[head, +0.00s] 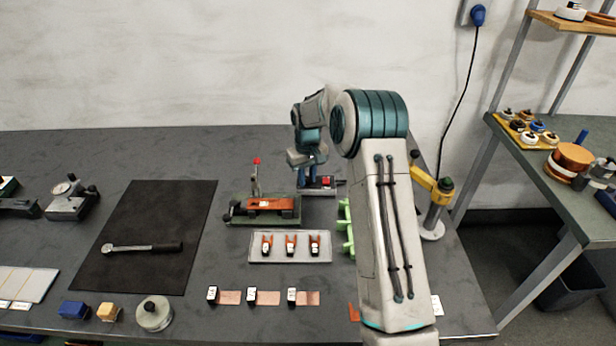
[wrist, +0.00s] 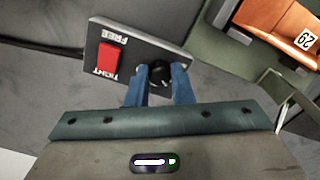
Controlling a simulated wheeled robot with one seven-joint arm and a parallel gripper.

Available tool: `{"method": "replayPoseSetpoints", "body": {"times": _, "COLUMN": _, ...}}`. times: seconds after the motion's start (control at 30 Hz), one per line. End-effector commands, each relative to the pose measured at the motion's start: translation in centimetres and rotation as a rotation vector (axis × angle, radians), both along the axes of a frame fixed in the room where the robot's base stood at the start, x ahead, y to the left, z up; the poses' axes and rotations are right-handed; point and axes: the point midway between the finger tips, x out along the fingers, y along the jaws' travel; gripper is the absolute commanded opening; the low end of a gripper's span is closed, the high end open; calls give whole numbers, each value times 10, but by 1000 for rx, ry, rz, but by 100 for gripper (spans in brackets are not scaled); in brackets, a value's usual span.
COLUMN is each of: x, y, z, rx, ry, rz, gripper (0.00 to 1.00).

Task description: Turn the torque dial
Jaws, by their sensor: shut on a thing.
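The torque dial (wrist: 158,73) is a small black knob on a grey panel box (wrist: 165,48). In the wrist view the blue fingers of my gripper (wrist: 160,79) stand on either side of the knob and are shut on it. A red block (wrist: 108,60) sits beside the words FREE and TIGHT on the panel. The knob is hidden there.
A green fixture (head: 262,218) holding an orange piece stands just in front and left of the box. A tray (head: 290,260) with several orange clips lies nearer. A yellow-armed stand (head: 431,189) is to the right. A black mat (head: 140,215) with a wrench lies left.

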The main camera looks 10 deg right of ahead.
Motion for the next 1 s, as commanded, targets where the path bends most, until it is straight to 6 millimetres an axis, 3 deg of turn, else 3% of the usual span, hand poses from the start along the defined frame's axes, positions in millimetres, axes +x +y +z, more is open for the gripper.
{"method": "replayPoseSetpoints", "body": {"times": 0.23, "x": 0, "y": 0, "z": 1, "rx": 1, "ry": -2, "rz": -1, "gripper": 0}}
{"method": "replayPoseSetpoints", "body": {"times": 0.27, "x": 0, "y": 0, "z": 1, "rx": 1, "ry": -2, "rz": -1, "gripper": 23}}
{"method": "replayPoseSetpoints", "body": {"times": 0.33, "x": 0, "y": 0, "z": 1, "rx": 1, "ry": -2, "rz": -1, "gripper": 43}}
{"method": "replayPoseSetpoints", "body": {"times": 0.73, "x": 1, "y": 0, "z": 8, "rx": 0, "ry": -3, "rz": -2, "gripper": 43}}
{"method": "replayPoseSetpoints", "body": {"times": 0.87, "x": 1, "y": 0, "z": 28, "rx": -1, "ry": -5, "rz": -2, "gripper": 43}}
{"method": "replayPoseSetpoints", "body": {"times": 1.0, "x": 1, "y": 0, "z": 61, "rx": 1, "ry": -6, "rz": -3, "gripper": 43}}
